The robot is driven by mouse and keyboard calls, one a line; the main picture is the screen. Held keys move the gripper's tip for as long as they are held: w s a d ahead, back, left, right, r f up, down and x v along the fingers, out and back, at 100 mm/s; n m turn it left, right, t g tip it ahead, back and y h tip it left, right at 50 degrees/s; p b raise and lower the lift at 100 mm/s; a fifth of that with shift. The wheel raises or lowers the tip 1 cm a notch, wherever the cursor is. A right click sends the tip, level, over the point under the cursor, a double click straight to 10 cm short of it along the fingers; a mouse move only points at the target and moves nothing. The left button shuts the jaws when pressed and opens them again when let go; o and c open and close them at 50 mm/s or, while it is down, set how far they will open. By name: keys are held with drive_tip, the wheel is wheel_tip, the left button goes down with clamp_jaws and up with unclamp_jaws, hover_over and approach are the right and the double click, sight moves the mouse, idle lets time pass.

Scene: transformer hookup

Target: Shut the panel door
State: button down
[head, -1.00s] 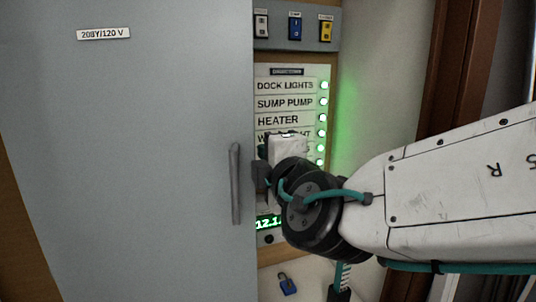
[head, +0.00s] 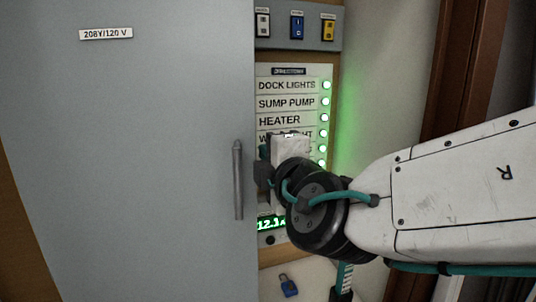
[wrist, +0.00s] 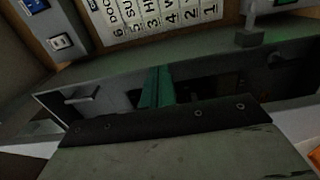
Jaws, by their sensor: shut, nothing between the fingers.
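The grey panel door (head: 150,150) fills the left of the head view, with a "208Y/120 V" label and a vertical bar handle (head: 238,180) near its right edge. It stands in front of the left part of the indicator board. My gripper (head: 264,154) is just right of the door's edge, mostly hidden behind my wrist. In the wrist view, the green fingers of my gripper (wrist: 155,88) are together and empty, in front of grey metalwork with a dark recess. I cannot tell whether they touch the door.
The indicator board (head: 292,94) has labelled rows and green lights, below a strip of switches (head: 297,27). A blue padlock (head: 288,285) lies on the pale surface below. A brown upright frame (head: 455,80) stands behind my arm at the right.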

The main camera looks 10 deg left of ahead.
drive_tip(key=s+d, duration=0.4)
drive_tip(key=d, duration=0.7)
drive_tip(key=a+r+n+h, duration=0.3)
drive_tip(key=a+n, duration=0.1)
drive_tip(key=a, duration=0.1)
drive_tip(key=s+a+f+n+g+h, duration=0.2)
drive_tip(key=s+a+f+n+g, duration=0.15)
drive_tip(key=s+n, duration=0.3)
drive_tip(key=s+a+f+n+g+h, duration=0.1)
drive_tip(key=s+a+f+n+g, duration=0.3)
drive_tip(key=s, duration=0.4)
approach(245, 245)
drive_tip(key=shift+n+t, duration=0.25)
drive_tip(key=shift+n, duration=0.1)
drive_tip(key=shift+x, duration=2.85)
